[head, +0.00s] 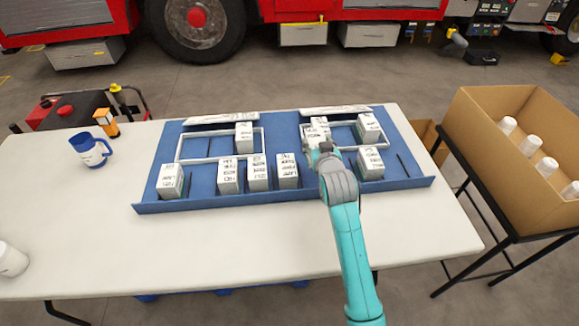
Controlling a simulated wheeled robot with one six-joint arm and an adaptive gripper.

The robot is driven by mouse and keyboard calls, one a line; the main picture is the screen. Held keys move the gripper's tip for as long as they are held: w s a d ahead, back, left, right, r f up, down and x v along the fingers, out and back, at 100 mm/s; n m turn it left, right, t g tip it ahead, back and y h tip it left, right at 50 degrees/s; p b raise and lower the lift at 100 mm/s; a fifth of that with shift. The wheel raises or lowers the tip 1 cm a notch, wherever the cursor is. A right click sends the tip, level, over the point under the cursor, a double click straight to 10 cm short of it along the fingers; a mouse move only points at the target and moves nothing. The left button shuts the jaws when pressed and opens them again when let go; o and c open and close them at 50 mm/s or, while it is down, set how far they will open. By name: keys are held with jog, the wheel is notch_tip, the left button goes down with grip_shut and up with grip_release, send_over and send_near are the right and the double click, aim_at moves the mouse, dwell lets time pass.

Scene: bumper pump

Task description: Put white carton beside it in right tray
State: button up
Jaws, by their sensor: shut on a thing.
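A blue board (405,184) on the table carries two white-framed trays. The left tray (181,150) holds one white carton (244,136) at its right end. The right tray (345,148) has one white carton (368,128) at its right end. My gripper (319,147) is at the left end of the right tray, shut on another white carton (316,127). The gripper partly hides this carton, and I cannot tell whether it touches the tray floor. Several more white cartons stand along the front of the board, one of them (370,163) right of my arm.
A blue mug (90,149) and a small orange item (106,122) stand at the table's left. A white cup (11,260) is at the left edge. A cardboard box (480,150) with white bottles stands at right. The table front (240,245) is clear.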

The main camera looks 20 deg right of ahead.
notch_tip(320, 180, down, 10)
jog(key=shift+r, duration=0.15)
dwell(0.4)
jog(key=o, duration=1.4)
jog(key=v, duration=1.2)
